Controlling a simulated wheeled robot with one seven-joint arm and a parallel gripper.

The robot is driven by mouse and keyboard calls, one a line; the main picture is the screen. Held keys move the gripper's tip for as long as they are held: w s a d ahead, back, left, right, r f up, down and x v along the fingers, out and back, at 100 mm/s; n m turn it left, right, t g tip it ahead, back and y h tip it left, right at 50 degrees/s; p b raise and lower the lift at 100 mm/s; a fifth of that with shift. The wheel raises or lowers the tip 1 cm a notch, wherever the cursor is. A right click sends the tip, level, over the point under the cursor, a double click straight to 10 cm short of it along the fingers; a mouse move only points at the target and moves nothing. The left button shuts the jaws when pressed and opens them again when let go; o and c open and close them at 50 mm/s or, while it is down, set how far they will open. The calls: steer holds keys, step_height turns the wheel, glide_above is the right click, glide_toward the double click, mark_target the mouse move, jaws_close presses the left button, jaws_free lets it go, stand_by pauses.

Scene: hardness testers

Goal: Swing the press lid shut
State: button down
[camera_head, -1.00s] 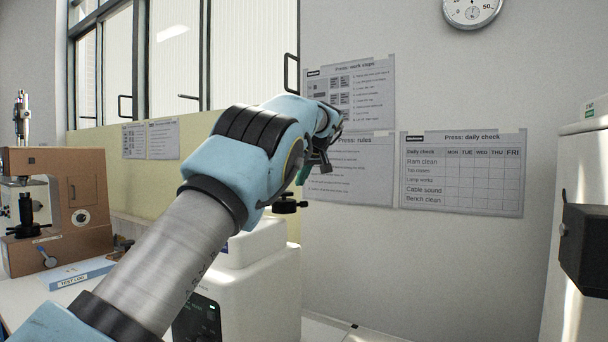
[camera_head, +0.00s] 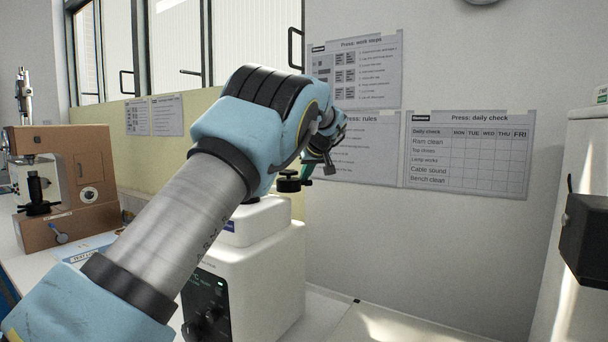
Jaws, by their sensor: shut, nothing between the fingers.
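The press is a white cabinet (camera_head: 262,262) with a dark control panel (camera_head: 206,306) on its front, standing below and behind my arm. A black knob (camera_head: 289,183) sits above its top, with a bit of green beside it. I cannot clearly make out the lid; my arm hides much of the area above the cabinet. My gripper (camera_head: 329,166) is small and partly hidden at the far end of the arm, pointing away just right of the knob. It looks shut and empty; I cannot tell whether it touches anything.
A brown hardness tester (camera_head: 68,190) stands on the bench at left, with a test log (camera_head: 88,250) before it. A pale cabinet with a black box (camera_head: 588,240) stands at right. Posters (camera_head: 465,153) hang on the wall behind. Bench right of the press looks clear.

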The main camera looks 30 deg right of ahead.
steer(key=shift+s+a+b, duration=0.1)
steer(key=shift+b, duration=0.2)
steer(key=shift+s+a+m+h+b, duration=0.15)
steer(key=shift+s+m+h+b, duration=0.15)
steer(key=shift+m+b, duration=0.15)
steer(key=s+a+m+g+h+b, duration=0.1)
steer(key=a+m+g+h+b, duration=0.1)
steer(key=a+m, duration=0.3)
steer(key=s+a+m+g+h+b, duration=0.2)
steer(key=a+m+g+h+b, duration=0.1)
steer(key=a+m+g+b, duration=0.1)
steer(key=s+a+m+g+h+b, duration=0.1)
steer(key=a+m+g+h+b, duration=0.1)
steer(key=a+m, duration=0.5)
steer(key=shift+s+a+r+m+g+b, duration=0.1)
steer(key=shift+s+m+g+b, duration=0.15)
steer(key=shift+g+b, duration=0.25)
steer(key=shift+s+r+m+g+b, duration=0.1)
steer(key=shift+s+m+g+b, duration=0.15)
steer(key=shift+g, duration=0.35)
steer(key=shift+w+a+m+g+p, duration=0.45)
steer(key=shift+a+m+p, duration=0.1)
steer(key=shift+a+m, duration=0.1)
steer(key=shift+w+a+m+g+p, duration=0.4)
steer(key=shift+a+m+g+p, duration=0.1)
steer(key=shift+a+m, duration=0.1)
steer(key=shift+w+a+f+p, duration=0.15)
steer(key=shift+w+a+p, duration=0.25)
steer(key=shift+w+a, duration=0.1)
